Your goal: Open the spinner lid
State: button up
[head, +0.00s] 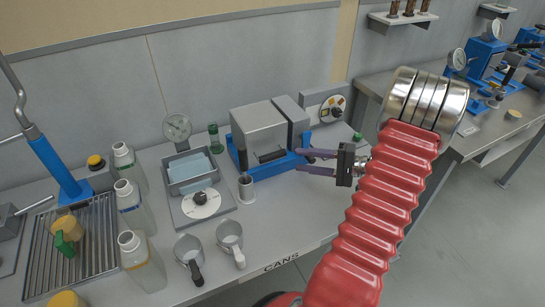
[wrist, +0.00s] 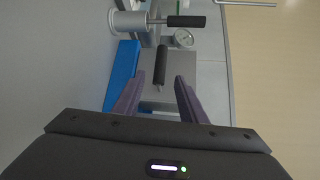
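The spinner appears to be the grey box-shaped machine (head: 260,130) on a blue frame (head: 262,168), at the back middle of the bench in the head view. Its lid looks closed. A black bar handle (head: 270,156) is on its front; in the wrist view a black bar (wrist: 161,65) shows in front of the grey body (wrist: 183,75). My gripper (head: 300,160) is at the machine's right front side, its two purple fingers spread and empty. In the wrist view my gripper (wrist: 159,82) points at the black bar, which appears between and beyond the fingertips. No contact shows.
A small metal cup (head: 246,190) stands at the machine's front left. The bench front right of the machine is clear.

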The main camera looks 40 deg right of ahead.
aim_at(278, 157)
jog(key=x, duration=1.1)
jog(key=shift+c, duration=0.7)
grip_shut()
